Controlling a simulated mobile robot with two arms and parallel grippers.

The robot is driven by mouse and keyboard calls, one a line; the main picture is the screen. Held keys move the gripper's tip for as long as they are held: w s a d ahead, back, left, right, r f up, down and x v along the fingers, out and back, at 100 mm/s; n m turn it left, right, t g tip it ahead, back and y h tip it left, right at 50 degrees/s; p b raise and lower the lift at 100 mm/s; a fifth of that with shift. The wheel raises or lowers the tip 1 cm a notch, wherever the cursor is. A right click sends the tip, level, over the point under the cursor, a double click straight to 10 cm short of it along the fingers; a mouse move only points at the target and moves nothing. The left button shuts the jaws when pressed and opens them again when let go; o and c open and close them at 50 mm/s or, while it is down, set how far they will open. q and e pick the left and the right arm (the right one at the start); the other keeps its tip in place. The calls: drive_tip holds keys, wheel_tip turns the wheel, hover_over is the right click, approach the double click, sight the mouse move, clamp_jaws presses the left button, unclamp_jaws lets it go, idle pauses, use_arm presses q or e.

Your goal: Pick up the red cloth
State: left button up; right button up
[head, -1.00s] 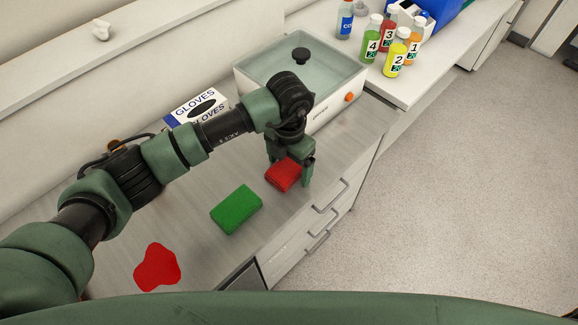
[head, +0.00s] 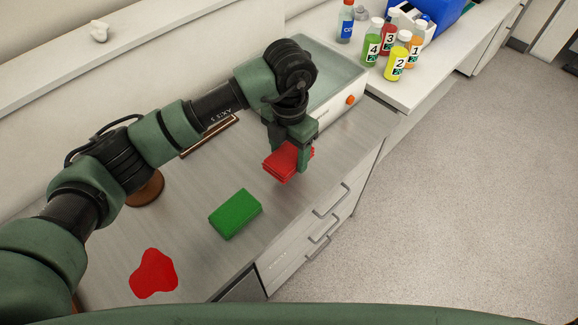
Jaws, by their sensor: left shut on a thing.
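The red cloth (head: 283,163) is a small folded block, held between the fingers of my left gripper (head: 291,150). The gripper is shut on it and points down, and the cloth appears to hang above the grey worktop (head: 200,190). Part of the cloth is hidden behind the fingers. My right gripper is not in the head view.
A green cloth (head: 236,213) and a flat red spill (head: 154,274) lie on the worktop. A white water bath (head: 340,112) stands behind my gripper. Several labelled bottles, one yellow (head: 397,62), stand on the back counter. A round brown object (head: 148,190) is partly behind my arm.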

sight(289, 154)
use_arm(q)
wheel_tip(289, 154, up, 14)
drive_tip(key=b, duration=0.2)
drive_tip(key=shift+f, duration=0.15)
